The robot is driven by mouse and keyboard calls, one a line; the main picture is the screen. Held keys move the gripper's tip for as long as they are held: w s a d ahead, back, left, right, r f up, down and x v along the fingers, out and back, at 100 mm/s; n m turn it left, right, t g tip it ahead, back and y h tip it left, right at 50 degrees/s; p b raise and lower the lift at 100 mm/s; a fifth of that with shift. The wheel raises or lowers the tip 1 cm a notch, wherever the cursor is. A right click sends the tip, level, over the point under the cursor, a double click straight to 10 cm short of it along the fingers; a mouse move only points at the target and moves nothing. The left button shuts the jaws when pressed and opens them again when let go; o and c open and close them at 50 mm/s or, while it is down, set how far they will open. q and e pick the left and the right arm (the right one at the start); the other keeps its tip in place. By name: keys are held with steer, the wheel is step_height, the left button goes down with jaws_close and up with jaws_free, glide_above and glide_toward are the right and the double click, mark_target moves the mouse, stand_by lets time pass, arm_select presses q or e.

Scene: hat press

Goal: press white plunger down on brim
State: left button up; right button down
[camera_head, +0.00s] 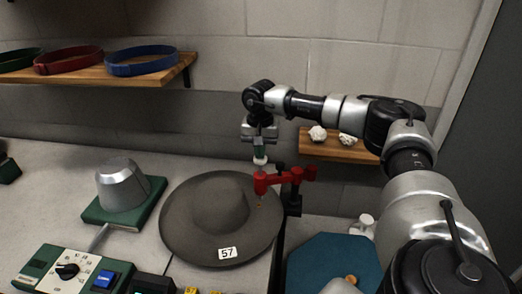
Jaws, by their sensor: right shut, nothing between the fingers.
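The wide grey hat (220,204) lies brim down on the table, with a white tag (228,253) marked 57 on its front brim. A red clamp arm (287,177) on a dark post reaches over the right side of the brim. The small white plunger (260,161) stands upright at the left end of the red arm. My right gripper (259,150) is shut and points down directly above the plunger. Its fingertips look at or very near the plunger top; contact is hard to tell. A small orange spot (259,206) shows on the brim below. My left gripper is not in view.
A grey metal form on a green base (121,183) stands left of the hat. A control box with a dial (66,270) is at the front left. A blue-green board (329,257) lies at the right. Wall shelves (170,77) hold coloured bands and white lumps.

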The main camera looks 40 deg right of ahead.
steer(key=shift+r+p, duration=2.7)
steer(key=shift+r, duration=1.05)
steer(key=shift+f, duration=0.1)
